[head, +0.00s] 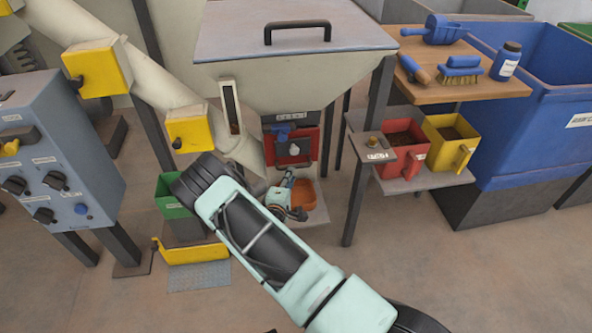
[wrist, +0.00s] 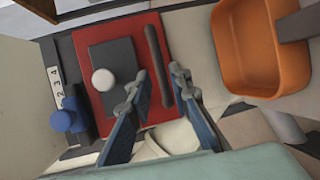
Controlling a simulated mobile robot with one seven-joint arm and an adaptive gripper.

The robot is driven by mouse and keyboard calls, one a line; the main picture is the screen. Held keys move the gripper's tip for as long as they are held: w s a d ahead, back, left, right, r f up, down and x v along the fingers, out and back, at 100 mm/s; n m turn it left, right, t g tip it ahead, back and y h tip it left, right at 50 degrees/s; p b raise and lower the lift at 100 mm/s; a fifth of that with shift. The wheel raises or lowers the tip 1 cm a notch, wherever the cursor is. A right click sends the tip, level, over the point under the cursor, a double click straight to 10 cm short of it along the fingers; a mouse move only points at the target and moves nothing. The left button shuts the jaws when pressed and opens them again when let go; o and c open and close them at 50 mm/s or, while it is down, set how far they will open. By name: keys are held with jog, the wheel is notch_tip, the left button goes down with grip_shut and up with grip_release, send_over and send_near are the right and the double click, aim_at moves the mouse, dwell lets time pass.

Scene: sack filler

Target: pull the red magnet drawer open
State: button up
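The red magnet drawer (head: 307,146) is under the pale hopper in the head view, its front shut against the housing. In the wrist view its red front (wrist: 95,97) carries a dark plate, a white round knob (wrist: 103,79) and a dark bar handle (wrist: 154,58). My gripper (wrist: 160,80) is open, and its two blue fingers point at the drawer front. The bar's lower end shows between the fingertips; I cannot tell how deep the fingers reach around it. In the head view my gripper (head: 290,181) is small, just below the drawer, partly hidden by my arm.
A blue knob (wrist: 68,117) sits beside the drawer front. An orange scoop-like container (wrist: 258,52) is close on the right in the wrist view; it also shows in the head view (head: 303,194). A hopper leg (head: 366,160) stands to the right, with red (head: 396,160) and yellow bins beyond.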

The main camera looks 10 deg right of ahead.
aim_at(295, 166)
jog(key=b+x, duration=0.1)
jog(key=x, duration=0.5)
jog(key=shift+w+d+b, duration=0.1)
jog(key=shift+w+b, duration=0.05)
jog(key=shift+b, duration=0.25)
jog(key=shift+c, duration=0.2)
grip_shut()
